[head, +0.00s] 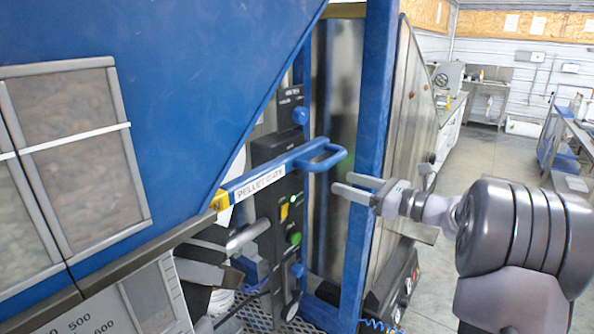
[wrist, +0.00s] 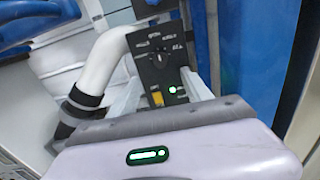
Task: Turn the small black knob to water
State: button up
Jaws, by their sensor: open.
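The small black knob (wrist: 163,52) sits on the upper part of a black control panel (wrist: 150,70) in the wrist view, with small white labels around it that are too small to read. I cannot tell for sure which way it points. In the head view the panel (head: 262,155) stands behind the blue pellet gate handle, and I cannot make the knob out there. My gripper (head: 342,183) is open and empty, to the right of the panel and apart from it. In the wrist view its two pale fingers (wrist: 161,78) point toward the panel, below the knob.
The blue pellet gate handle (head: 320,158) juts out in front of the panel. A blue upright post (head: 370,120) stands close beside my gripper. The panel also has a yellow switch (wrist: 157,98) and a lit green button (wrist: 172,89). A white pipe (wrist: 103,62) curves left of it.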

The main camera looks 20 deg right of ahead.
jog(key=b+x, duration=0.2)
jog(key=x, duration=1.2)
grip_shut()
